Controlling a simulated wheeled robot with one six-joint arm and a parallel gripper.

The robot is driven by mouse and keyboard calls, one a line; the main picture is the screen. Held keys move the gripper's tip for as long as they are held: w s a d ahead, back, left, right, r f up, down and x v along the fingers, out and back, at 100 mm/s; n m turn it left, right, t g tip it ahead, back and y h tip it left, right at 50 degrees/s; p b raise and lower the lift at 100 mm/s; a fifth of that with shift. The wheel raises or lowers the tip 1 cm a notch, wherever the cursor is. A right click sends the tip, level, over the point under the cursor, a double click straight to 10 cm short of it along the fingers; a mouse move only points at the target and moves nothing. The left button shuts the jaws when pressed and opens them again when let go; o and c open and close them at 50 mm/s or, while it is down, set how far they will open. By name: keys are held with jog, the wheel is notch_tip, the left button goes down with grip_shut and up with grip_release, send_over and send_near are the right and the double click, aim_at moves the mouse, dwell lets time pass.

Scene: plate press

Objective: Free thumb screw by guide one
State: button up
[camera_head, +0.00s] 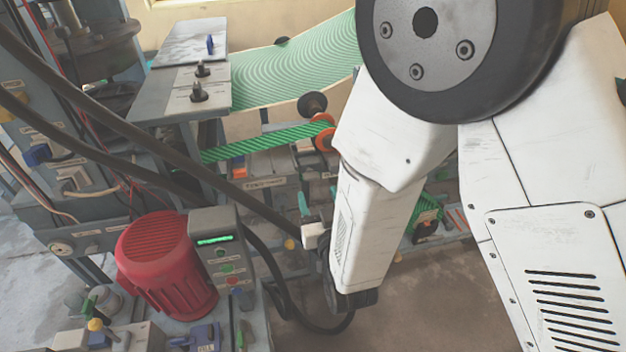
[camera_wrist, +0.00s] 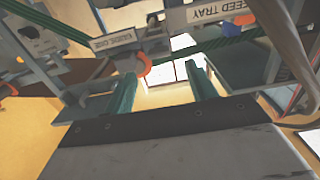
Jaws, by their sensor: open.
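My gripper (camera_head: 317,198) points upward under the press, partly hidden by my white arm in the head view. In the wrist view its two teal fingers (camera_wrist: 163,92) stand apart with nothing between them. Two black knobs, one nearer (camera_head: 198,92) and one farther (camera_head: 202,68), stand on the grey plate (camera_head: 160,104) at upper left, well away from my gripper. A small blue upright piece (camera_head: 210,44) stands behind them.
A green striped belt (camera_head: 268,141) runs below the curved green sheet (camera_head: 295,60). A red motor (camera_head: 165,262) and black cables (camera_head: 130,130) occupy the left.

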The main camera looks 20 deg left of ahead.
aim_at(312, 179)
jog(key=x, duration=0.6)
jog(key=shift+w, duration=0.2)
jog(key=shift+c, duration=0.3)
jog(key=c, duration=0.9)
